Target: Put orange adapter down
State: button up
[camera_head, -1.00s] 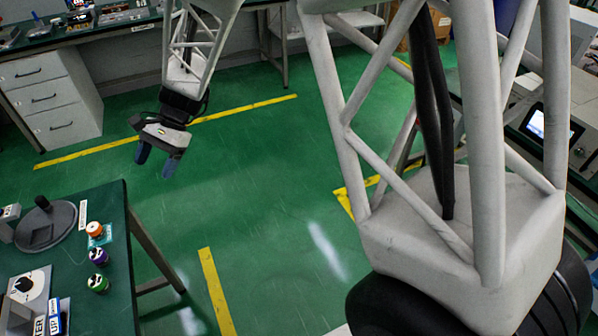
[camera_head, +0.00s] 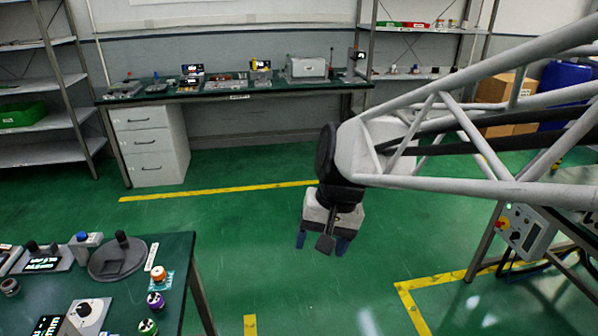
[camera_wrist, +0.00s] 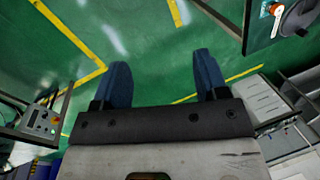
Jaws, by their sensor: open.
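The orange adapter (camera_head: 158,273), orange with a pale lower part, stands on a small teal pad (camera_head: 160,284) near the right edge of the green-topped table (camera_head: 180,252) at lower left. It also shows as a small orange spot (camera_wrist: 275,8) at the top right of the wrist view. My gripper (camera_head: 321,244) points down over the open green floor, well to the right of the table and apart from the adapter. In the wrist view its two blue fingers (camera_wrist: 162,75) are spread wide with nothing between them.
A purple adapter (camera_head: 155,300) and a green adapter (camera_head: 148,326) stand in front of the orange one. A dark round-based device (camera_head: 117,258) is to its left. A long workbench (camera_head: 240,92) with drawers runs along the back. The floor between is clear.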

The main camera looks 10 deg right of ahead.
jog(key=s+d+r+n+t+h, duration=0.1)
jog(key=s+d+n+t+h, duration=0.1)
jog(key=s+d, duration=0.4)
jog(key=s, duration=0.3)
jog(key=shift+d+h, duration=0.25)
jog(key=shift+h, duration=0.15)
